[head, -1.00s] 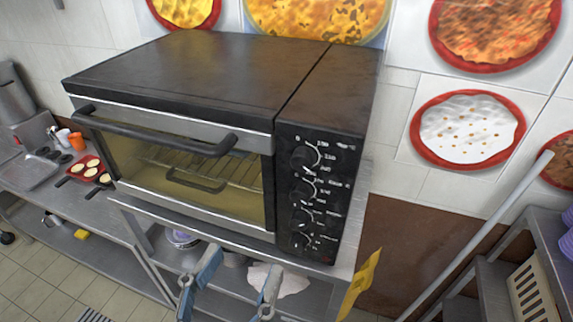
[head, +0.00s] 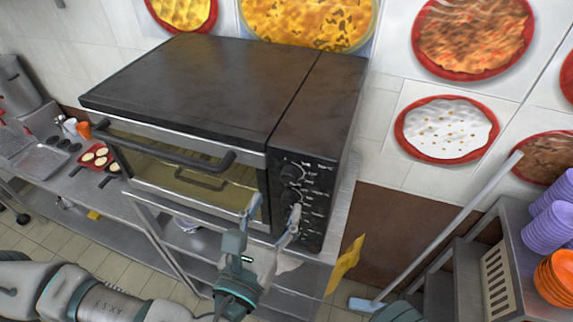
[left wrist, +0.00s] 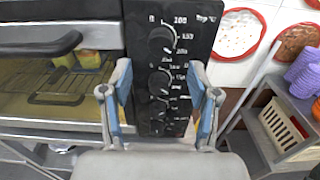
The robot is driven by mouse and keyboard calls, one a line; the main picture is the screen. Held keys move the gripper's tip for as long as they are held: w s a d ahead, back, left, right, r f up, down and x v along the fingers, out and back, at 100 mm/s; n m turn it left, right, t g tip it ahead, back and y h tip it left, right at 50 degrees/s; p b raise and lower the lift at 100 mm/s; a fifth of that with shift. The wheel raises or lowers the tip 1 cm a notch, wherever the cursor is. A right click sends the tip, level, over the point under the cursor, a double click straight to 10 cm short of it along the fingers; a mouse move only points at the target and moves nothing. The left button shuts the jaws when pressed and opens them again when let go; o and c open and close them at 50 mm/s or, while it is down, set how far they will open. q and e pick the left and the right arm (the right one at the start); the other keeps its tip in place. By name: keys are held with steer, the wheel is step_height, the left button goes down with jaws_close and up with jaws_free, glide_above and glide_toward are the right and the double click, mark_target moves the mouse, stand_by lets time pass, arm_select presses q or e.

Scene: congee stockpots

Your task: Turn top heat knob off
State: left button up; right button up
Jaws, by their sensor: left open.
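The oven (head: 200,90) has a black control panel (head: 318,180) on its right front, with several round black knobs in a column. The uppermost knob (head: 291,173) also shows in the left wrist view (left wrist: 162,40), with a temperature scale around it. The second knob (left wrist: 159,83) shows between my left fingertips in the wrist view, with lower knobs (left wrist: 157,108) beneath it. My left gripper (head: 274,210) is open and empty in front of the panel; contact cannot be told. My right gripper is out of view.
The oven handle (head: 165,145) sticks out left of the panel. The oven stands on a steel table (head: 340,215). A yellow object (head: 345,265) stands at its right edge. A rack with purple bowls (head: 550,228) is at the far right.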

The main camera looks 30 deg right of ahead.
mark_target(288, 182)
arm_select(q)
steer(key=p+x, duration=0.2)
steer(key=x, duration=0.3)
steer(key=shift+s+d, duration=0.15)
steer(key=shift+w+d, duration=0.1)
steer(key=shift+w, duration=0.4)
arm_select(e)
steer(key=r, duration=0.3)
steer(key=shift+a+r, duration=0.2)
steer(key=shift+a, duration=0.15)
arm_select(q)
steer(key=shift+d, duration=0.2)
steer(key=c, duration=1.2)
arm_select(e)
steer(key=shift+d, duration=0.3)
